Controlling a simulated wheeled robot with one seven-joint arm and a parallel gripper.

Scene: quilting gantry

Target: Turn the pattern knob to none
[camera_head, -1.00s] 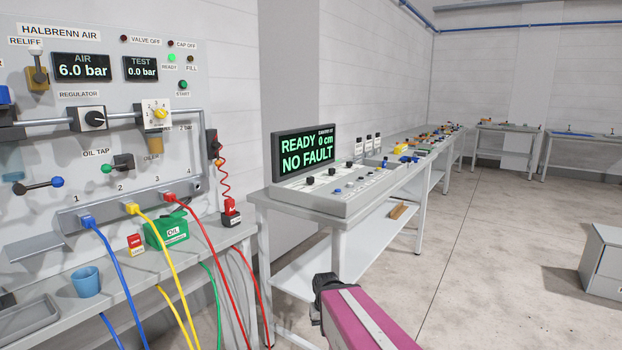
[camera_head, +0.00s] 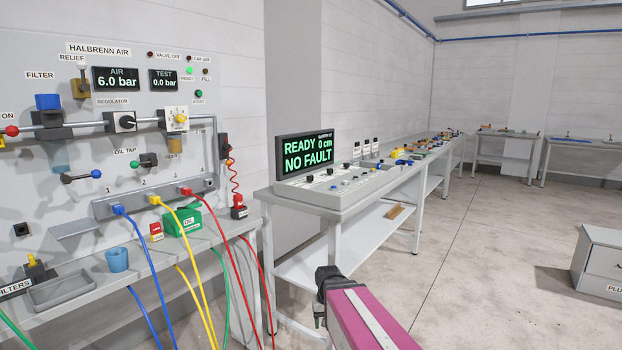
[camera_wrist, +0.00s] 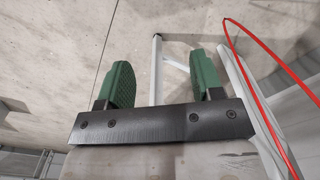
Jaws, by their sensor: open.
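The control console (camera_head: 338,191) stands on a grey table in the middle of the head view. Its screen (camera_head: 306,154) reads READY, 0 cm, NO FAULT. Several small knobs and buttons sit on its sloped top, among them dark knobs (camera_head: 334,187); they are too small for me to tell which is the pattern knob or where it points. My gripper (camera_wrist: 158,82) shows in the wrist view with two green fingers apart and nothing between them. In the head view my gripper end (camera_head: 321,317) is low, in front of the console table and well apart from the console.
An air panel (camera_head: 128,130) with hoses stands at the left. Red hose (camera_wrist: 262,75) hangs near my gripper in the wrist view. More benches (camera_head: 430,152) run along the wall. A grey cabinet (camera_head: 603,262) stands at right. The floor (camera_head: 490,260) between is clear.

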